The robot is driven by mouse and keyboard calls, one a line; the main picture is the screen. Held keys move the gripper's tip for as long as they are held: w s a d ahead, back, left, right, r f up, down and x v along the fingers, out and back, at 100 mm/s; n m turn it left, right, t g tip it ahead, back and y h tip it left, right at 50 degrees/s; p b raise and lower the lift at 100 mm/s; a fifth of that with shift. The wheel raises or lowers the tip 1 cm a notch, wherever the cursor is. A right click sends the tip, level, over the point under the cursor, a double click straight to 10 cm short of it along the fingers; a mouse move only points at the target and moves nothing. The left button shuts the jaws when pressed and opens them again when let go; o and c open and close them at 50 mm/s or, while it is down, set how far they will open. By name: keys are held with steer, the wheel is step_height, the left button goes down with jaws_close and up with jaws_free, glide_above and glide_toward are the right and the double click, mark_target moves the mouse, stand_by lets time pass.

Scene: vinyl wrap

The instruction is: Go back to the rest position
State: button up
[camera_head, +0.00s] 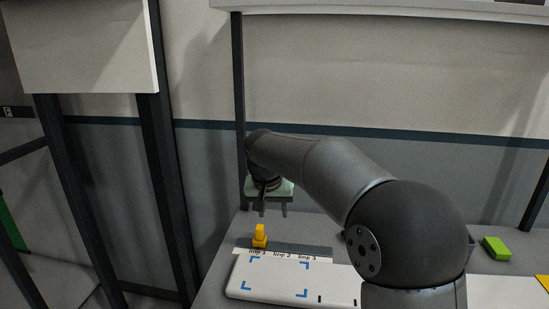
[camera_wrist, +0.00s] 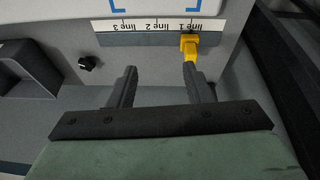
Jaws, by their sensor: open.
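My gripper (camera_head: 267,206) hangs at the end of my arm above the back of the table, behind the yellow piece. In the wrist view my gripper (camera_wrist: 159,88) has its two dark fingers spread wide with nothing between them. The yellow piece (camera_head: 260,236) stands upright by the "line 1" mark at the back edge of the white board (camera_head: 240,284). In the wrist view the yellow piece (camera_wrist: 189,46) shows just beyond the tip of the right finger; I cannot tell whether they touch.
A label strip (camera_wrist: 125,24) reads line 1, line 2 and line 3. A green block (camera_head: 497,248) lies at the right of the table. A black knob (camera_wrist: 89,63) shows in the wrist view. Dark upright posts (camera_head: 239,110) and a wall stand close behind.

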steer(key=s+d+f+g, duration=0.1)
steer(key=s+d+f, duration=0.1)
steer(key=s+d, duration=0.5)
steer(key=s+d+f+g, duration=0.1)
steer(key=s+d, duration=0.4)
steer(key=s, duration=0.5)
steer(key=s+d+f, duration=0.2)
steer(key=s+f, duration=0.1)
steer(key=s, duration=0.5)
steer(key=s+d+f+g+y, duration=0.1)
steer(key=s+d+f, duration=0.2)
steer(key=s, duration=0.6)
steer(key=shift+d+f+n, duration=0.25)
steer(key=shift+f+n, duration=0.15)
steer(key=shift+f, duration=0.4)
steer(key=shift+s+f, duration=0.1)
step_height(320, 180, down, 24)
steer(key=g+b, duration=0.1)
steer(key=b, duration=2.1)
steer(key=shift+s+d+f+b, duration=0.15)
steer(key=shift+d+b, duration=0.2)
steer(key=shift+b, duration=0.05)
